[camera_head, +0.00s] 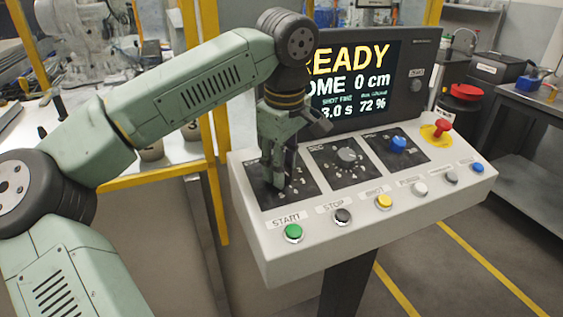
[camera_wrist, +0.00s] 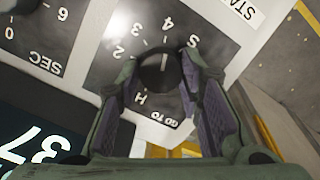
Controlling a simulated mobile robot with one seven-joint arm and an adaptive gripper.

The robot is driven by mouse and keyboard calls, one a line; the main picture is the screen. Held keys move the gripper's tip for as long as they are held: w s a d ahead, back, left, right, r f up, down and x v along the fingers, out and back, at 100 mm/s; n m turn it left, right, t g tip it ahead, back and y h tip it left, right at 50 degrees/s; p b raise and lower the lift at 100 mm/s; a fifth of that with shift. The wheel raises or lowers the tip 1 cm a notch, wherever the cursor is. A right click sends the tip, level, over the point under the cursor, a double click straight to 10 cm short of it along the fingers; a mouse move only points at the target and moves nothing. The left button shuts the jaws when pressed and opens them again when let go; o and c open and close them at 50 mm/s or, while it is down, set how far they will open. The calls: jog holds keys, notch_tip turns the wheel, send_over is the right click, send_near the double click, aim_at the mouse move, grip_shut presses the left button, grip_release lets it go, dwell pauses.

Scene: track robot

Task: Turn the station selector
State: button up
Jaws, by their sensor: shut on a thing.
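The station selector is a round black knob (camera_wrist: 158,73) on a dark plate marked "GO TO", H and numbers. In the wrist view it sits between the two fingers of my gripper (camera_wrist: 161,78), which is shut on it. A light line shows on the knob's upper side, towards the 4 side of the scale; its exact setting is hard to tell. In the head view my gripper (camera_head: 276,183) points down onto the left dial plate (camera_head: 306,192) of the console and hides the knob. The display (camera_head: 352,80) shows "READY", "0 cm", "3.0 s" and "72 %".
A middle dial (camera_head: 347,157), a blue knob (camera_head: 398,144) and a red emergency button (camera_head: 441,128) stand to the right. Along the front edge are a green START button (camera_head: 293,233), a black STOP button (camera_head: 343,217), a yellow button (camera_head: 384,201) and others. A yellow-framed fence is behind.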

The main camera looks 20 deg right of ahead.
aim_at(288, 173)
jog(key=m, duration=0.3)
jog(key=shift+d+m+y, duration=0.1)
jog(key=shift+m+y, duration=0.2)
jog(key=shift+m, duration=1.9)
jog(key=o, duration=1.2)
jog(key=shift+y, duration=0.3)
jog(key=shift+c, duration=0.2)
jog(key=r, duration=0.5)
jog(key=s+r, duration=0.1)
jog(key=r, duration=0.1)
jog(key=shift+d+r, duration=0.2)
jog(key=shift+d, duration=0.15)
